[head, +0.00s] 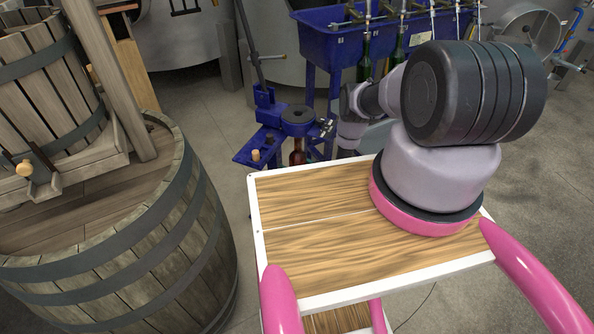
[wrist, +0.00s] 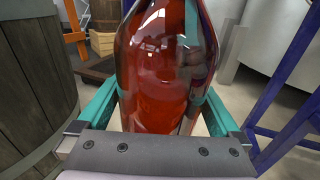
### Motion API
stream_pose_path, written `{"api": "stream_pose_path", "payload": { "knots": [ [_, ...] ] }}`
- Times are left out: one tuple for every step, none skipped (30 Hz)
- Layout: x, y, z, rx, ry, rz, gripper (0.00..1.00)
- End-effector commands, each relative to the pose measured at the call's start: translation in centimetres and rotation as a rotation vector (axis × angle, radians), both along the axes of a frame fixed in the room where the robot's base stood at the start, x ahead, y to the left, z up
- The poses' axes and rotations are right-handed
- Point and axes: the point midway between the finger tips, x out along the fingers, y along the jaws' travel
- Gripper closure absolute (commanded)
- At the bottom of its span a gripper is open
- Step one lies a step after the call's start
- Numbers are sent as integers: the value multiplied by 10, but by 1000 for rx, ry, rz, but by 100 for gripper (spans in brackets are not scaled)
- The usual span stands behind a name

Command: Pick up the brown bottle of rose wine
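A brown-red glass bottle (wrist: 165,75) fills the middle of the wrist view, upright, its shoulder narrowing toward the top edge. Its neck is cut off and its lower part is hidden behind my palm. My gripper (wrist: 163,100) has its two teal fingers wide apart, one on each side of the bottle. The fingertips meet the bottle's outline, but I cannot see whether they press on it.
A large wooden barrel (head: 170,270) stands at the left with a slatted press (head: 45,85) on it. A blue filling trough (head: 330,40) with green bottles (head: 364,68) under it is at the back. Blue legs (wrist: 285,125) rise at the right in the wrist view.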

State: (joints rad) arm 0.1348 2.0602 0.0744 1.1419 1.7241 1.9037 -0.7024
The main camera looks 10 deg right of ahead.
Motion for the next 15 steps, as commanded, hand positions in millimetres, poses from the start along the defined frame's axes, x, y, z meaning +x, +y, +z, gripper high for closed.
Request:
{"api": "stream_pose_path", "payload": {
  "knots": [
    [0,0,0,0,0,0,12],
    [0,0,0,0,0,0,23],
    [0,0,0,0,0,0,38],
    [0,0,0,0,0,0,50],
    [0,0,0,0,0,0,61],
    [0,0,0,0,0,0,76],
    [0,0,0,0,0,0,88],
    [0,0,0,0,0,0,99],
    [0,0,0,1,-1,0,100],
    [2,0,2,2,-3,-1,100],
    [2,0,2,2,-3,-1,100],
    [2,0,2,2,-3,-1,100],
    [2,0,2,2,-4,-1,100],
    [2,0,2,2,-4,-1,100],
    [2,0,2,2,-3,-1,100]
  ]
}}
